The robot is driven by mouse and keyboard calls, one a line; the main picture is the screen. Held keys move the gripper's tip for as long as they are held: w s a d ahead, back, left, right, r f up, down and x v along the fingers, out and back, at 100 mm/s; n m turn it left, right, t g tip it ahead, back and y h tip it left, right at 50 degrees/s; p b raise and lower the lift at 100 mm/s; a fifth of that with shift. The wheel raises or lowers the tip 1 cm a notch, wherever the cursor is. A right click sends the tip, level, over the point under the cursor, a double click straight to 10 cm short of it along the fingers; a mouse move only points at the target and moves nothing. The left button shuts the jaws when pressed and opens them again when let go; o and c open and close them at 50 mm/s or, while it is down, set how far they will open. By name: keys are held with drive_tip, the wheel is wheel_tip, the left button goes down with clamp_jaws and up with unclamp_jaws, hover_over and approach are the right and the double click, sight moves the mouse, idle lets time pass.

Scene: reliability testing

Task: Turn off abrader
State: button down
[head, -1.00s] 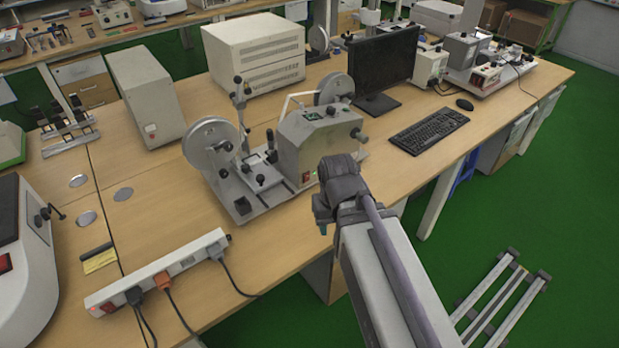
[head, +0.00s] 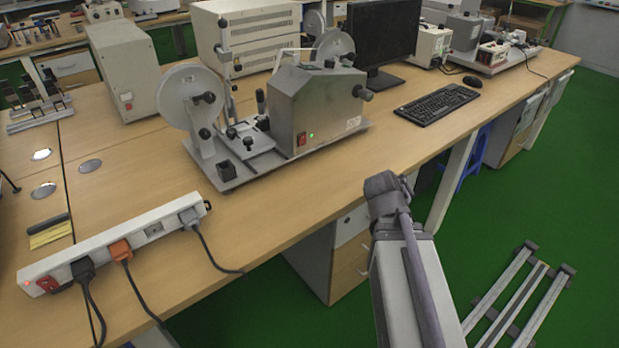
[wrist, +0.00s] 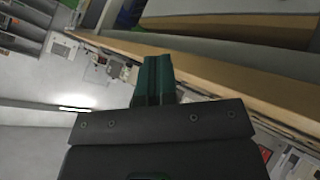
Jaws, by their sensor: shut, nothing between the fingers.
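The abrader (head: 318,106) is a grey metal machine on a flat base with a pale wheel at its left end. It stands on the wooden bench in the head view. A red switch (head: 301,139) is on its front face, with a small green light lit beside it. My gripper (wrist: 153,78) shows in the wrist view with its dark green fingers together and nothing between them. In the head view my arm is at the bench's front edge, right of and nearer than the abrader; the fingers are hidden there. The abrader is not recognisable in the wrist view.
A white power strip (head: 117,245) with plugged cables lies at the bench's front left. A keyboard (head: 438,105) and a black monitor (head: 381,38) stand right of the abrader. The bench top before the abrader is clear. A metal frame (head: 520,300) lies on the green floor.

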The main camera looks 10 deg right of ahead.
sight(304, 137)
drive_tip(key=w+d+r+n+t+b, duration=0.1)
drive_tip(key=w+r+n+t+b, duration=0.1)
drive_tip(key=w+n+t+b, duration=0.5)
drive_tip(key=a+r+n+t+y, duration=0.1)
drive_tip(key=a+n+t+y, duration=0.1)
drive_tip(key=n, duration=0.1)
drive_tip(key=a+n+t+y+p, duration=0.1)
drive_tip(key=a+n+t+y, duration=0.1)
drive_tip(key=n, duration=0.1)
drive_tip(key=a+r+n+t+y, duration=0.1)
drive_tip(key=a+n+y, duration=0.1)
drive_tip(key=n+y, duration=0.1)
drive_tip(key=shift+w+a+r+t+p, duration=0.15)
drive_tip(key=shift+r+t+p, duration=0.15)
drive_tip(key=shift+r+t, duration=0.1)
drive_tip(key=a+n+y, duration=0.2)
drive_tip(key=s+a+n+g+y, duration=0.1)
drive_tip(key=a+n+y, duration=0.1)
drive_tip(key=n+y, duration=0.1)
drive_tip(key=a+n+y, duration=0.2)
drive_tip(key=a+y, duration=0.1)
drive_tip(key=shift+s+g, duration=0.3)
drive_tip(key=shift+g, duration=0.1)
drive_tip(key=p+x, duration=0.1)
drive_tip(key=x, duration=1.3)
drive_tip(key=shift+r+p, duration=0.1)
drive_tip(key=shift+p, duration=0.3)
